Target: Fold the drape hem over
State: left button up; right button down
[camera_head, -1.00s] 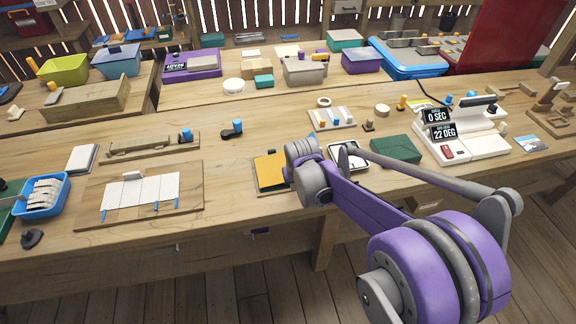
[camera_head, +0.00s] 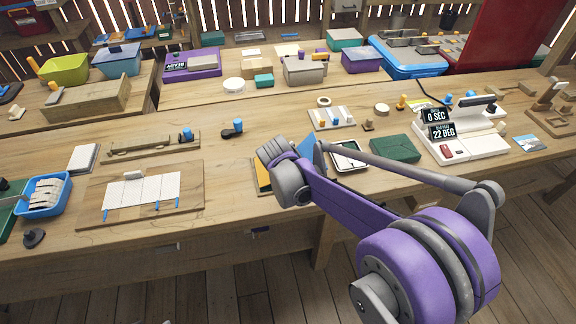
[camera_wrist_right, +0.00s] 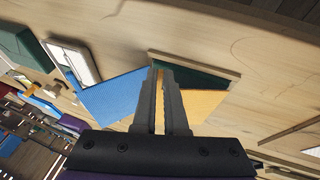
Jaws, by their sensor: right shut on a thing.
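The drape shows a blue face (camera_head: 308,147) and an orange-yellow face (camera_head: 262,176) on the workbench, partly hidden behind my right arm. In the right wrist view, a blue ribbed part (camera_wrist_right: 110,98) spreads to the left of the fingers and an orange-yellow part (camera_wrist_right: 204,103) lies to the right. A dark green patch with a pale wooden edge (camera_wrist_right: 205,76) lies beyond the fingertips. My right gripper (camera_wrist_right: 160,72) is shut on the drape, at its edge between the blue and the yellow. Its fingertips are hidden by my arm in the head view. My left gripper is not in view.
A white-framed tablet (camera_head: 349,156) and a dark green box (camera_head: 395,149) stand close to the right of the drape. A board with white tiles (camera_head: 140,190) lies to the left. The bench between that board and the drape is clear.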

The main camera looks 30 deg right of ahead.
jog(key=shift+w+a+r+h, duration=0.1)
jog(key=shift+a+r+h, duration=0.2)
jog(key=shift+r+h, duration=0.2)
jog(key=shift+w+a+r+n+h, duration=0.1)
jog(key=shift+a+r+n+h, duration=0.2)
jog(key=shift+a+r+h, duration=0.4)
jog(key=shift+d+f, duration=0.1)
jog(key=shift+d, duration=0.05)
jog(key=shift+w+a+r+g+h, duration=0.15)
jog(key=shift+a+r+g+h, duration=0.3)
jog(key=shift+a+h, duration=0.35)
jog(key=c, duration=0.9)
grip_release()
jog(key=shift+d, duration=0.2)
jog(key=shift+r, duration=0.1)
